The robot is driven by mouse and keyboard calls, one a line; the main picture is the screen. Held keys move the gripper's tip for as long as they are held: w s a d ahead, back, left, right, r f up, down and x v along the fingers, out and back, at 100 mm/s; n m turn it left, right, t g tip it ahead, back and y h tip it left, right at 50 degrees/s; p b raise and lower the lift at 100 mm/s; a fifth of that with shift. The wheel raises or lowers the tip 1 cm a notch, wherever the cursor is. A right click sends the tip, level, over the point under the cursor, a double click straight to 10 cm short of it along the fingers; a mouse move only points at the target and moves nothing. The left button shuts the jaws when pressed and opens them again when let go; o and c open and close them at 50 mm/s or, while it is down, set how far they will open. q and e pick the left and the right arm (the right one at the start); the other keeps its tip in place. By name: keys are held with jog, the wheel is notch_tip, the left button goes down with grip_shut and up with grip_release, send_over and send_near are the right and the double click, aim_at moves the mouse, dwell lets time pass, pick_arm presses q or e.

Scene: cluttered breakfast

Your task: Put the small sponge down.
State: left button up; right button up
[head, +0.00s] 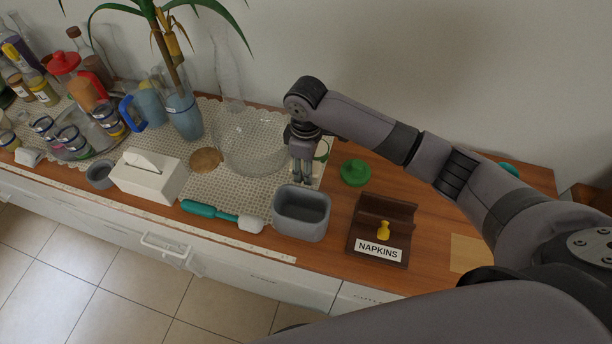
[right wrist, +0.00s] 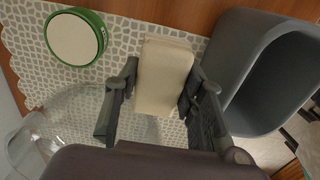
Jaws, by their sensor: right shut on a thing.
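The small sponge (right wrist: 165,76) is a cream block in the right wrist view. My right gripper (right wrist: 163,88) is shut on it, with one finger on each side. In the head view my right gripper (head: 302,172) points down just behind the grey open bin (head: 301,213), near the mat's right edge. I cannot make out the sponge there. In the wrist view the patterned mat (right wrist: 128,38) lies under the sponge, but I cannot tell if they touch. My left gripper is not in view.
The grey bin also fills the wrist view's right side (right wrist: 255,75). A glass bowl (head: 250,150) stands left of the gripper, and a green-rimmed round thing (right wrist: 75,38) is close by. A green lid (head: 355,173) and brown napkin holder (head: 376,238) are to the right. Bare wood shows beyond.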

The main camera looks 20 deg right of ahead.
aim_at(306, 186)
jog(key=shift+f, duration=0.7)
notch_tip(306, 186, down, 4)
jog(key=shift+r, duration=0.25)
jog(key=shift+f, duration=0.2)
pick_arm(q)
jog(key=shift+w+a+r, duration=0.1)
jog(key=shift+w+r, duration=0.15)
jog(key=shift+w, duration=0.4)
pick_arm(e)
jog(key=shift+f, duration=0.1)
jog(key=o, duration=1)
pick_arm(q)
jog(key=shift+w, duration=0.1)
